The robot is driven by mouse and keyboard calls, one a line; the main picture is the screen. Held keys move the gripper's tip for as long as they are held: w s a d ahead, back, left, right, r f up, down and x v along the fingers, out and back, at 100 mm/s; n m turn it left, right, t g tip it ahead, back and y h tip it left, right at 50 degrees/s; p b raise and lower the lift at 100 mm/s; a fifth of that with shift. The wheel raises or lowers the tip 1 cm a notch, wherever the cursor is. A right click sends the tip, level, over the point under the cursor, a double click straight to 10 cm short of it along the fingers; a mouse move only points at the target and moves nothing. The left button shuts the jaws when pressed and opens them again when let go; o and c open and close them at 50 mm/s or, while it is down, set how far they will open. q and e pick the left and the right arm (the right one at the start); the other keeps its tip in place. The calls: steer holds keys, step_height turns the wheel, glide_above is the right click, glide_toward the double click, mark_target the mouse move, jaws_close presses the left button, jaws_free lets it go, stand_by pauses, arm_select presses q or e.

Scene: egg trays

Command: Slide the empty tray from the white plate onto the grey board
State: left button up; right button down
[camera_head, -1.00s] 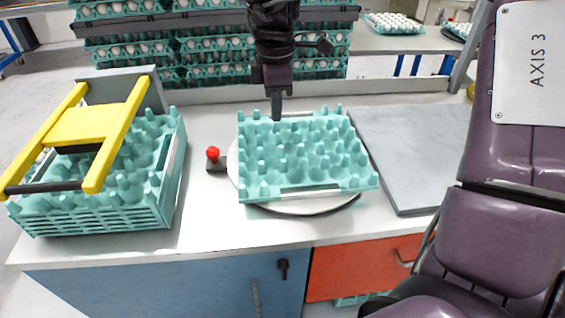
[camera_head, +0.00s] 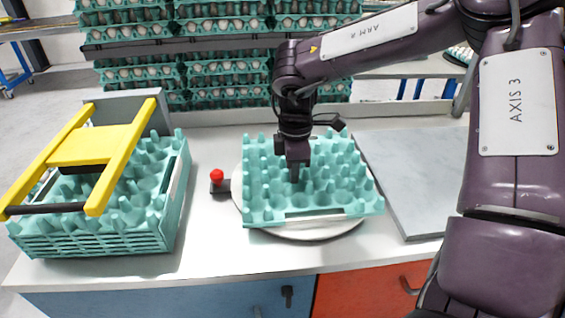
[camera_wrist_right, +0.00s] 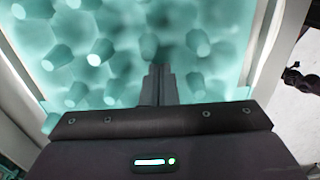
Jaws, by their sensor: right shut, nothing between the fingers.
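The empty teal egg tray (camera_head: 265,208) sits on the round white plate (camera_head: 318,233), covering most of it. The grey board (camera_head: 410,190) lies flat just right of the plate. My right gripper (camera_head: 295,176) points down over the middle of the tray, its fingers shut and empty among the tray's pegs. In the right wrist view the shut fingers (camera_wrist_right: 160,84) stand in front of the tray's cups and pegs (camera_wrist_right: 105,50). Whether the fingertips touch the tray I cannot tell. My left gripper is not in view.
A stack of teal trays (camera_head: 90,240) with a yellow-handled frame (camera_head: 85,145) stands on the left of the white table (camera_head: 215,245). A red knob (camera_head: 216,176) is just left of the plate. Racks of egg trays (camera_head: 220,70) stand behind.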

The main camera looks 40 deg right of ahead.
steer(key=shift+s+d, duration=0.2)
steer(key=shift+d, duration=0.15)
